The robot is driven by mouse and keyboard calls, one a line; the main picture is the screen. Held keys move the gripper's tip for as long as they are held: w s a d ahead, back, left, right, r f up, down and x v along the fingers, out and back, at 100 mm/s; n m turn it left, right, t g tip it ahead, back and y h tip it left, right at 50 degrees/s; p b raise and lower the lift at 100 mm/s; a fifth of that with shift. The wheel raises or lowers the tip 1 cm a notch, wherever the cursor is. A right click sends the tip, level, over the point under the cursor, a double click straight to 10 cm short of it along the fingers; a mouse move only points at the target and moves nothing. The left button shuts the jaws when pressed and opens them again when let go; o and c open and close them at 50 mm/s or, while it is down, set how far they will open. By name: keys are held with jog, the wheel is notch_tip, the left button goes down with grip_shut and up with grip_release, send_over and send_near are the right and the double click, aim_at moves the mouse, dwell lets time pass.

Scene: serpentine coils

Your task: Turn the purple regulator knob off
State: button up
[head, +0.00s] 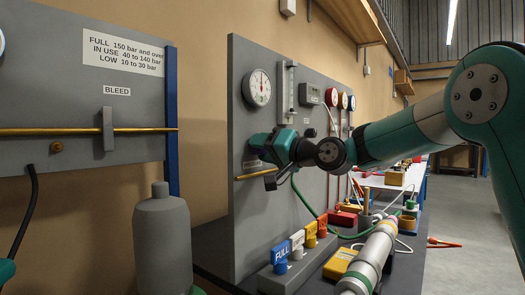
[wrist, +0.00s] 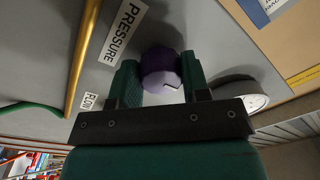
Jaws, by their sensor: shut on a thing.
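The purple regulator knob (wrist: 160,70) shows in the wrist view, on the grey panel beside the PRESSURE label (wrist: 123,31). It has a pale lilac front face with a short dark mark toward its lower right. My gripper (wrist: 158,80) has one green finger on each side of the knob and is shut on it. In the head view my gripper (head: 262,150) is against the grey panel (head: 250,215), below the round white gauge (head: 257,88). The knob is hidden there behind the gripper.
A brass pipe (wrist: 82,55) runs along the panel beside the knob, with a FLOW label (wrist: 89,101) near it. A green hose (head: 310,200) hangs below my gripper. Coloured tags (head: 298,240) and a yellow box (head: 340,263) stand on the bench below.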

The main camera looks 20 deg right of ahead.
jog(key=shift+f, duration=0.1)
jog(key=o, duration=0.9)
jog(key=b+v, duration=0.2)
jog(key=v, duration=1.5)
jog(key=shift+s+d+b, duration=0.1)
jog(key=shift+s+b, duration=0.15)
jog(key=shift+b, duration=0.05)
